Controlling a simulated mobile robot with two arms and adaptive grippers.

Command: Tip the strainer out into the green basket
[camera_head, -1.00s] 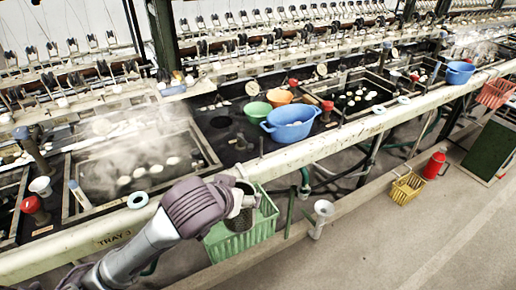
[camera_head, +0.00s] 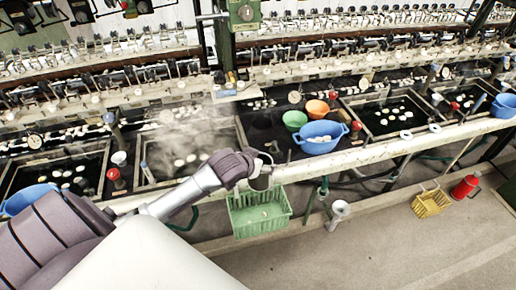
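The green basket (camera_head: 258,224) hangs at the front of the basin bench, below its edge. Its inside is in sight, with a few small pale shapes that are hard to make out. The strainer (camera_head: 262,181), a small grey metal cup, is above the basket's back edge. It looks roughly upright, and its inside is hard to see. My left gripper (camera_head: 259,164) reaches in from the left and appears shut on the strainer's upper part; its fingertips are small and partly hidden. My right gripper is not in view.
A blue bowl (camera_head: 320,138) with pale cocoons, a green bowl (camera_head: 294,120) and an orange bowl (camera_head: 317,108) stand on the bench behind. Steaming basins line the bench. A yellow basket (camera_head: 431,204) and a red canister (camera_head: 465,187) stand to the right. The floor in front is clear.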

